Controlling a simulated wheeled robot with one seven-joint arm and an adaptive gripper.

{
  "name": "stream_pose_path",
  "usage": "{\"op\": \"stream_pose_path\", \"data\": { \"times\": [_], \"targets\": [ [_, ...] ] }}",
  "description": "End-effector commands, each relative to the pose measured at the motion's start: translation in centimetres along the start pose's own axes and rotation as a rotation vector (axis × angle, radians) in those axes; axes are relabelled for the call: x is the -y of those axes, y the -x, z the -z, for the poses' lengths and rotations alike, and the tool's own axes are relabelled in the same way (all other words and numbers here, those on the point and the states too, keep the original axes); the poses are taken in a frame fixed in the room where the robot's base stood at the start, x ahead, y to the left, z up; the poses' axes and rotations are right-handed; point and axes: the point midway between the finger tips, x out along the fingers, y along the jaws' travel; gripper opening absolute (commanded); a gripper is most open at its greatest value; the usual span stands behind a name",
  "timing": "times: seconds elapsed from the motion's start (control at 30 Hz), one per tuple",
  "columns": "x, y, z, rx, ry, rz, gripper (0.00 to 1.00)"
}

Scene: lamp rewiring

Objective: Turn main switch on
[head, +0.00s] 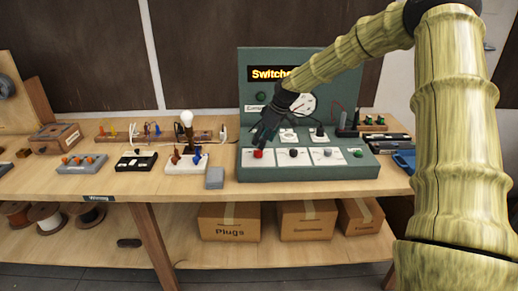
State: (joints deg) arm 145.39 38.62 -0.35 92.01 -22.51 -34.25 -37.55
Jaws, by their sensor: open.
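The green switch panel (290,184) stands on the workbench, with an upright back board and a sign that begins "Switche". Its front row has white plates with a red knob (258,154), a dark knob (293,153) and a light grey knob (327,152). I cannot read which one is the main switch. My gripper (262,141) is dark and open. It points down just above and behind the red knob; I cannot tell if it touches. My gripper and arm hide part of the board, the sign and the round dial (304,106).
A white block with a bulb (187,119), a black terminal block (136,161) and a grey block (82,163) stand left of the panel. A small grey box (214,178) sits near its left edge. A blue item (404,161) lies right. Cardboard boxes (229,221) stand below.

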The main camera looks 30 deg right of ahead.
Motion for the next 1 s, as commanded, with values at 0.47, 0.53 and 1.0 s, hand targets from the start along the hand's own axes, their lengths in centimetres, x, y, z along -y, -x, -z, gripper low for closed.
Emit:
{"op": "stream_pose_path", "data": {
  "times": [0.47,0.53,1.0],
  "targets": [
    [-0.1,-5.0,-0.2,0.001,-0.002,-0.001,0.54],
    [-0.1,-5.4,-0.2,0.001,-0.002,-0.001,0.54],
    [-0.1,-6.1,-0.1,0.0,-0.001,-0.001,0.54]
  ]
}}
